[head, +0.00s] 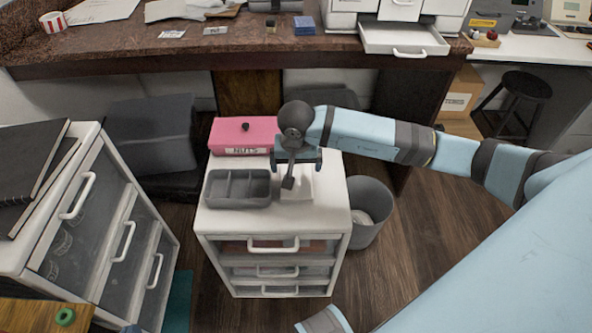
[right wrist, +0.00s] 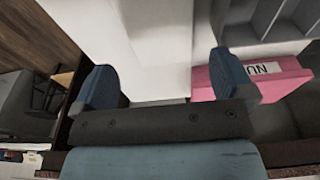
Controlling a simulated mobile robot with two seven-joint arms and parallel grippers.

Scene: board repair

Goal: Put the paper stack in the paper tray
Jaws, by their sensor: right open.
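The paper stack (head: 299,187) is a white block on top of the small white drawer cabinet, partly hidden under my right gripper. My right gripper (head: 297,168) points down over it from the right arm. In the right wrist view the open fingers (right wrist: 168,80) stand apart, with the white stack (right wrist: 150,40) showing between them. I cannot tell whether they touch it. A white pulled-out tray (head: 402,40), which looks like the paper tray, sticks out of the white unit on the back counter. My left gripper is not clearly in view.
On the small cabinet (head: 273,221), a grey divided tray (head: 238,203) stands left of the stack. A pink box marked NUTS (head: 243,136) is behind. A grey bin (head: 371,213) stands right of the cabinet. The brown counter (head: 180,52) runs along the back.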

